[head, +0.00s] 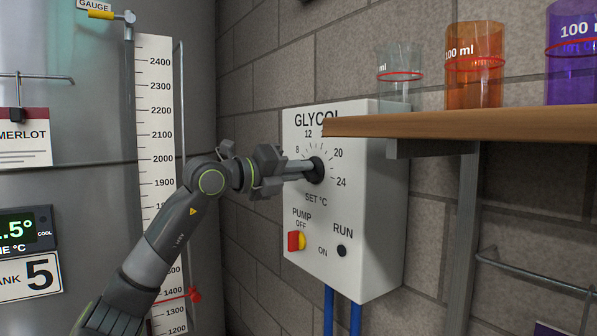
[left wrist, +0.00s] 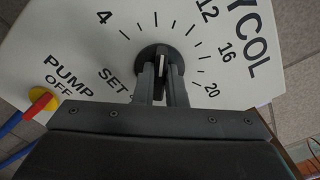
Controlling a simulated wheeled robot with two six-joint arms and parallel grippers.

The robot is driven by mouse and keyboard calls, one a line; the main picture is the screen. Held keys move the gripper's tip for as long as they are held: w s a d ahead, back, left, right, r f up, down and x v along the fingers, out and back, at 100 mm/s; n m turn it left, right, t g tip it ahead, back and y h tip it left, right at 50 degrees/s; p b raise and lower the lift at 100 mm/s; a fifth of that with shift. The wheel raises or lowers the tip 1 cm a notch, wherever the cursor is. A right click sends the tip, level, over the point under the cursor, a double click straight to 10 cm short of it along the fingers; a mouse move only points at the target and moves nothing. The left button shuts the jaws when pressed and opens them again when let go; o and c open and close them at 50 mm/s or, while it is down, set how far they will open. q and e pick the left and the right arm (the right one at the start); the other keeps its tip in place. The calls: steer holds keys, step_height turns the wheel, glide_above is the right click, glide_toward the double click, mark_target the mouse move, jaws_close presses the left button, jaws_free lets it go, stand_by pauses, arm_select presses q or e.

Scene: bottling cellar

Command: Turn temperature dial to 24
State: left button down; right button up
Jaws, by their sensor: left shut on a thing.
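The temperature dial is a round black knob (head: 317,171) on the white GLYCOL control box (head: 370,230), marked SET °C. Around it, 8, 12, 20 and 24 are readable in the head view; the shelf edge covers part of the scale. My left gripper (head: 308,168) reaches in from the left and is shut on the dial's grip. In the left wrist view the fingers (left wrist: 161,90) straddle the knob (left wrist: 148,56). A white line on it points up in that picture, between the 4 and the 12, roughly where 8 lies. My right gripper is not in view.
A wooden shelf (head: 470,124) juts out close above and right of the dial, carrying clear, orange (head: 473,70) and purple beakers. Below the dial are a red-yellow pump switch (head: 294,241) and a dark RUN lamp (head: 341,251). A tank with a level gauge (head: 158,120) stands left.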

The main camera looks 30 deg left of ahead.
arm_select(q)
steer(key=shift+s+d+f+m, duration=0.1)
steer(key=shift+d+m, duration=0.05)
steer(key=shift+m, duration=4.9)
steer(key=shift+d+f+m, duration=0.1)
steer(key=shift+m, duration=4.9)
steer(key=shift+s+d+f+m, duration=0.1)
steer(key=shift+d+m, duration=0.05)
steer(key=shift+m, duration=4.9)
steer(key=c, duration=1.5)
jaws_free()
steer(key=shift+r, duration=0.1)
steer(key=shift+b, duration=0.3)
